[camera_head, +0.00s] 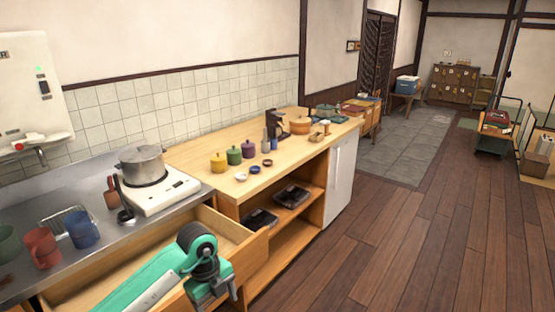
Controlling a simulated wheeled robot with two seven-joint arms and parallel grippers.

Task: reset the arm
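My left arm, teal and dark grey, comes in from the bottom left over a pulled-out wooden drawer (225,226). Its wrist bends down in front of the drawer's front panel. The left gripper (212,295) is at the bottom edge of the view, pointing down; its fingertips are not clear, so I cannot tell whether it is open. The bare part of the drawer that shows is empty. My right arm and gripper are not in view.
A steel pot (141,165) stands on a white burner (165,193). Green, red and blue mugs (82,230) stand on the steel counter (30,198). Small lidded pots (234,155) stand on the wooden counter (195,150). The wooden floor (400,230) at right is clear.

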